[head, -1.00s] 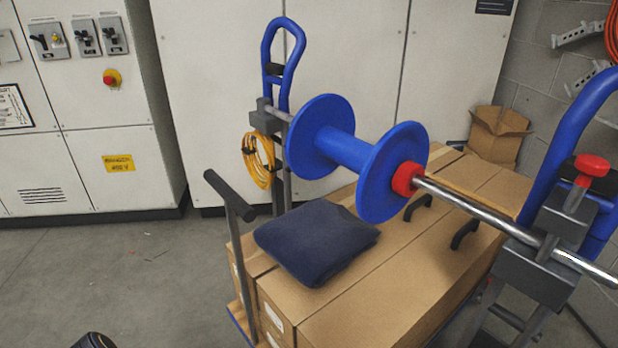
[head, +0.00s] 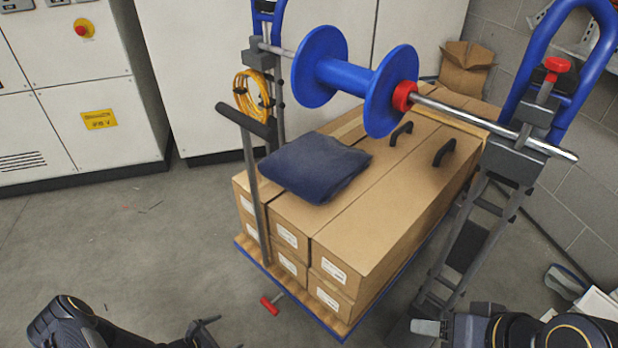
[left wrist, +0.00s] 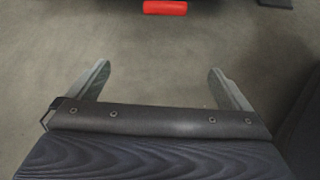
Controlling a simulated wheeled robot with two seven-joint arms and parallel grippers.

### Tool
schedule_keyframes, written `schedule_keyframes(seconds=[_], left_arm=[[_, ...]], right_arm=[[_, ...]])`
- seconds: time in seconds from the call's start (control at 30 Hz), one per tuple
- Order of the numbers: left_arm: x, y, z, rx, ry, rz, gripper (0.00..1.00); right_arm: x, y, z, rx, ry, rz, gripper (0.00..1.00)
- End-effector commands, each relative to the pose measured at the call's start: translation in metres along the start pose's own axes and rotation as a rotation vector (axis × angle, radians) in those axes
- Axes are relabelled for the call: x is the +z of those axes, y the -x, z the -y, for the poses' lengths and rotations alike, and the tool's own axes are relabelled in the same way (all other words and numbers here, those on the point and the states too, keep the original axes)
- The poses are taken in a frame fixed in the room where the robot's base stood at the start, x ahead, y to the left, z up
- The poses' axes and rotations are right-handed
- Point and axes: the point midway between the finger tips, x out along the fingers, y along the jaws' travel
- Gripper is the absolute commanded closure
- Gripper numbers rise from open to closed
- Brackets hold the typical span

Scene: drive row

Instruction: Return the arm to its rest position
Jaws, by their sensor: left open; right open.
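My left arm comes in at the lower left of the head view. Its gripper (head: 208,333) is low over the bare floor, left of the loaded cart, partly cut off by the bottom edge. In the left wrist view the left gripper (left wrist: 158,82) has its two fingers wide apart with only grey floor between them. My right gripper (head: 428,328) shows at the lower right, beside the foot of the right reel stand. Its jaws are open, and I see nothing held in it.
A cart (head: 303,312) carries cardboard boxes (head: 375,225) and a folded dark blue cloth (head: 315,167). A red-tipped lever (head: 270,305) juts from its front; a red piece (left wrist: 165,8) tops the wrist view. A blue reel (head: 343,75) hangs on a bar above.

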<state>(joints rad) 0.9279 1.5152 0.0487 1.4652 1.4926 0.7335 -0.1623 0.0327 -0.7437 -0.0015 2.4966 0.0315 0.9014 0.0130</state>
Motion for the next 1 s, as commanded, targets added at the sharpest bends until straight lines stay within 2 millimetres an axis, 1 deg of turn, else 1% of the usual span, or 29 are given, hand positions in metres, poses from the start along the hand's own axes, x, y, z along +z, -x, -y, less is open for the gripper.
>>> schedule_keyframes(seconds=[0.27, 0.37, 0.47, 0.57, 0.67, 0.7, 0.73, 0.77, 0.8, 0.87, 0.9, 0.97, 1.0], left_arm=[[0.044, 0.02, -0.024, -0.042, -0.144, 0.015, 0.0], [0.068, 0.031, -0.033, -0.063, -0.22, 0.022, 0.0], [0.098, 0.044, -0.042, -0.091, -0.313, 0.03, 0.0], [0.134, 0.06, -0.049, -0.125, -0.426, 0.038, 0.0], [0.182, 0.083, -0.052, -0.169, -0.574, 0.044, 0.0], [0.204, 0.095, -0.05, -0.19, -0.646, 0.045, 0.0], [0.221, 0.104, -0.048, -0.207, -0.703, 0.046, 0.0], [0.237, 0.113, -0.045, -0.223, -0.76, 0.045, 0.0], [0.258, 0.126, -0.04, -0.246, -0.837, 0.044, 0.0], [0.287, 0.145, -0.029, -0.278, -0.948, 0.04, 0.0], [0.305, 0.158, -0.02, -0.298, -1.021, 0.035, 0.0], [0.328, 0.177, -0.006, -0.326, -1.131, 0.023, 0.0], [0.342, 0.19, 0.005, -0.343, -1.203, 0.015, 0.0]], right_arm=[[0.0, 0.0, 0.0, 0.0, 0.0, 0.0, 0.4], [0.0, 0.0, 0.0, 0.0, 0.0, 0.001, 0.4], [0.0, 0.0, 0.0, 0.0, 0.0, 0.001, 0.4], [0.0, 0.0, 0.0, 0.0, 0.0, 0.001, 0.4], [0.0, 0.0, 0.0, 0.0, 0.0, 0.001, 0.4], [0.0, 0.0, 0.0, 0.0, 0.0, 0.001, 0.4], [0.0, 0.0, 0.0, 0.0, 0.0, 0.001, 0.4], [0.0, 0.0, 0.0, 0.0, 0.0, 0.001, 0.4], [0.0, 0.0, 0.0, 0.0, 0.0, 0.001, 0.4], [0.0, 0.0, 0.0, 0.0, 0.0, 0.001, 0.4], [0.0, 0.0, 0.0, 0.0, 0.0, 0.001, 0.4], [0.0, 0.0, 0.0, 0.0, 0.0, 0.001, 0.4], [0.0, 0.0, 0.0, 0.0, 0.0, 0.001, 0.4]])
